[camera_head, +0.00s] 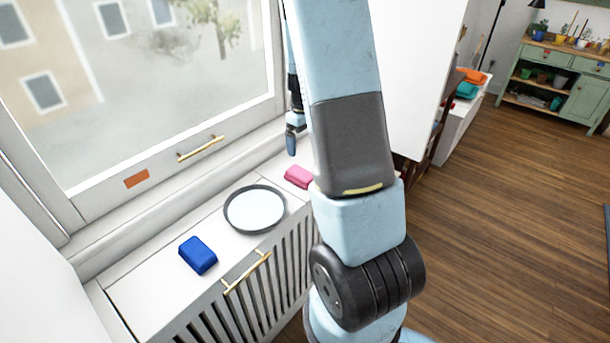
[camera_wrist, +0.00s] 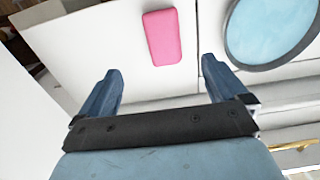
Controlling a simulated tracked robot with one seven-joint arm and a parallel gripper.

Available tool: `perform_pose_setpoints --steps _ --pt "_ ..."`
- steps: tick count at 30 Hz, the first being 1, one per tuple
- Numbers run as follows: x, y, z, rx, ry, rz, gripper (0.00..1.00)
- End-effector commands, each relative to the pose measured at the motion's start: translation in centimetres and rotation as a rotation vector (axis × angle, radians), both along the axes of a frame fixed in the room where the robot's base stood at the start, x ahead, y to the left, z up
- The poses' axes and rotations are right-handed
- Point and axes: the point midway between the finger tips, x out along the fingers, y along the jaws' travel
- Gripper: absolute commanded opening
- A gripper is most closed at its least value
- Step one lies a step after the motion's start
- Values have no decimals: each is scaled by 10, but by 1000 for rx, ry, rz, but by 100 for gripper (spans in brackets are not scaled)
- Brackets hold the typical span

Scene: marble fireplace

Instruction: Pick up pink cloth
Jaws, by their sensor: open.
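The pink cloth (camera_head: 299,177) is a small folded block lying on the white window-side ledge, partly hidden behind my arm in the head view. In the wrist view the pink cloth (camera_wrist: 163,37) lies ahead of the fingertips, between their lines and apart from them. My gripper (camera_wrist: 160,80) is open, with nothing between its two blue fingers. In the head view part of my gripper (camera_head: 291,143) shows above the ledge, near the window frame and behind the cloth; my arm hides the rest.
A round grey-rimmed plate (camera_head: 255,209) sits left of the cloth, and it also shows in the wrist view (camera_wrist: 270,28). A blue cloth block (camera_head: 198,255) lies farther left. The window (camera_head: 160,90) with a brass handle (camera_head: 200,148) rises behind the ledge.

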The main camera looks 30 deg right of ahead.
Motion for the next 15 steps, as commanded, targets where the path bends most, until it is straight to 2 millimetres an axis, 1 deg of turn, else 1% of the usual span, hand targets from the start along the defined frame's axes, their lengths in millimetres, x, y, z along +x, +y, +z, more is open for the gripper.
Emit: perform_pose_setpoints --steps 9,12,15 --pt "-1 0 -52 1 4 -2 99" --pt "-1 0 -66 1 3 -1 99" --pt "-1 0 -75 1 3 -2 99"
